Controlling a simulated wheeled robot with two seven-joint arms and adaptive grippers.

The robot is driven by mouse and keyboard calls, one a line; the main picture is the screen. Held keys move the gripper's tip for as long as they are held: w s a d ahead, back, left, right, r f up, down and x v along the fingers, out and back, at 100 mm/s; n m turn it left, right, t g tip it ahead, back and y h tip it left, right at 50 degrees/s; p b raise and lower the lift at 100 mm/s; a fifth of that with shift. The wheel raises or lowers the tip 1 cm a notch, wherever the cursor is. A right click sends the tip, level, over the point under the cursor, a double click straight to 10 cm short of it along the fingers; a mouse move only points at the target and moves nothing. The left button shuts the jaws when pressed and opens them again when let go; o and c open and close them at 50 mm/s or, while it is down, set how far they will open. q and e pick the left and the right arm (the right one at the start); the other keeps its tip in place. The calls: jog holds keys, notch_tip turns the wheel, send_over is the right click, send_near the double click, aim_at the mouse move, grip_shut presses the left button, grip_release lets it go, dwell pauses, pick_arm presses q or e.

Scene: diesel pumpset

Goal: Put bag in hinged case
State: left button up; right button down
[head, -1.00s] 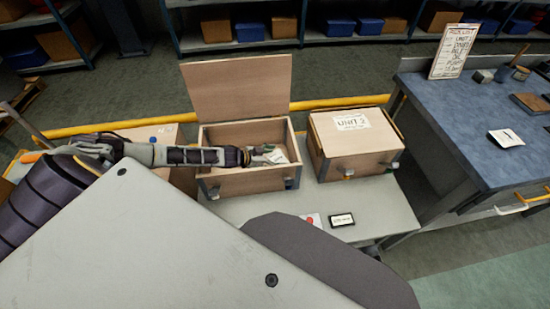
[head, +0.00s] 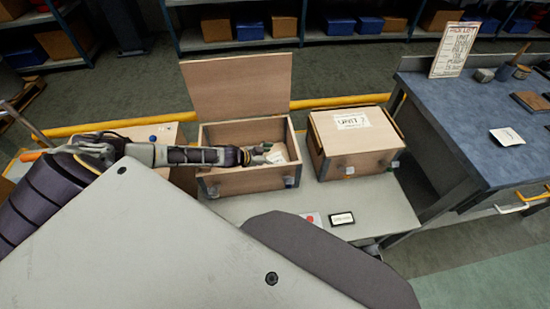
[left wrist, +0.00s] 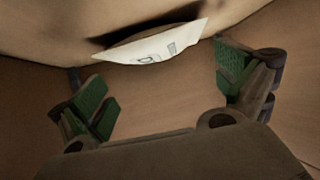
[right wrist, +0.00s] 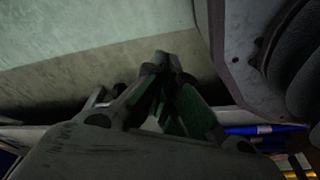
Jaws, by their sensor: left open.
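The hinged case (head: 238,184) is a wooden box in the head view, with its lid (head: 238,85) standing open at the back. My left gripper (head: 265,153) is inside its opening. A white bag (head: 279,157) shows beside the fingers, inside the case. In the left wrist view the bag (left wrist: 152,48), with dark print, lies against a wooden surface just beyond the spread fingers of the left gripper (left wrist: 165,85). No grip on it shows. My right gripper (right wrist: 165,65) shows only in the right wrist view, its fingertips together with nothing visible between them.
A closed case labelled UNIT 2 (head: 352,145) stands to the right on the same grey bench (head: 385,210). A red-dotted card (head: 311,220) and a black-framed label (head: 342,219) lie in front. A blue worktable (head: 470,125) stands at right. Another box (head: 165,133) is partly behind my left arm.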

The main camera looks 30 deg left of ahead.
pick_arm(q)
jog(key=shift+r, duration=0.15)
pick_arm(e)
jog(key=shift+d, duration=0.1)
pick_arm(q)
jog(key=shift+r, duration=0.15)
jog(key=shift+s+a+r+p, duration=0.1)
jog(key=shift+r+p, duration=0.2)
jog(key=shift+r, duration=0.05)
jog(key=shift+v, duration=1.4)
jog(key=shift+p+v, duration=0.55)
jog(key=shift+v, duration=1.65)
pick_arm(e)
jog(key=s+d+f, duration=0.2)
jog(key=s+f, duration=0.1)
jog(key=f, duration=0.1)
jog(key=shift+s+d, duration=0.3)
jog(key=shift+d, duration=0.1)
jog(key=shift+w+a+r, duration=0.1)
jog(key=shift+w+r, duration=0.05)
jog(key=shift+w, duration=0.2)
pick_arm(q)
jog(key=shift+r+p, duration=0.2)
jog(key=shift+p, duration=0.15)
pick_arm(e)
jog(key=shift+s+r, duration=0.1)
jog(key=shift+s, duration=0.05)
